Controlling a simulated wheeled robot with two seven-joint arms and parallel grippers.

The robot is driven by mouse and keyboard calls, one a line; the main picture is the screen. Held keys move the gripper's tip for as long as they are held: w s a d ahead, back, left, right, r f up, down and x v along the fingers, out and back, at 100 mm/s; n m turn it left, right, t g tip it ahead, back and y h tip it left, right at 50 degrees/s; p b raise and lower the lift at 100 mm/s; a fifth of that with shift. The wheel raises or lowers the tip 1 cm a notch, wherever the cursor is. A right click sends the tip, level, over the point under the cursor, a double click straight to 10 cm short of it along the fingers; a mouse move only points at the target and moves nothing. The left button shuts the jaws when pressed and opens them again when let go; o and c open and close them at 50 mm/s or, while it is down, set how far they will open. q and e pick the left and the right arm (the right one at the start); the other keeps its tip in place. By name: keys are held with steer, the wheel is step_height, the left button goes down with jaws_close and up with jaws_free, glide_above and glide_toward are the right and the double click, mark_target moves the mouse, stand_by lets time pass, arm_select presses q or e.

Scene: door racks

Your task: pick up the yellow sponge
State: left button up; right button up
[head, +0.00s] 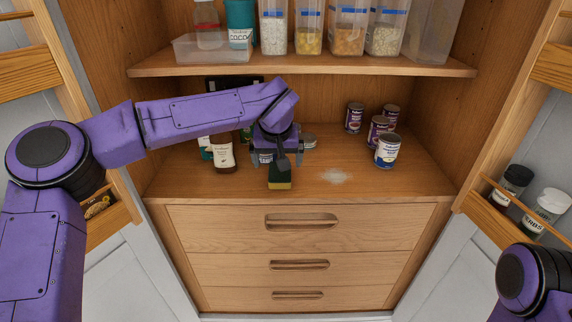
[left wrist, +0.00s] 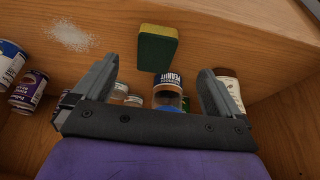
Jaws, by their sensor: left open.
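The yellow sponge (head: 280,184) has a dark green face and lies on the cabinet's wooden shelf, near its front edge. In the left wrist view, the sponge (left wrist: 157,48) is just beyond the fingertips, roughly midway between them. My left gripper (head: 278,160) is open and empty, above and slightly behind the sponge, and partly hides it. In the left wrist view, both fingers of the left gripper (left wrist: 158,72) are spread apart. My right gripper is not in view.
A brown bottle (head: 223,155) stands left of the gripper. A peanut jar (left wrist: 168,92) is behind the sponge. Several cans (head: 387,151) stand at right. A white powder patch (head: 333,177) lies right of the sponge. An upper shelf (head: 300,67) holds containers.

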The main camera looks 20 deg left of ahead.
mark_target(280, 176)
arm_select(q)
steer(key=p+x, duration=0.1)
steer(key=x, duration=0.3)
steer(key=w+p+x, duration=0.1)
steer(key=x, duration=0.4)
steer(key=shift+w+d, duration=0.1)
steer(key=shift+w+f, duration=0.1)
steer(key=shift+f, duration=0.3)
steer(key=c, duration=1.1)
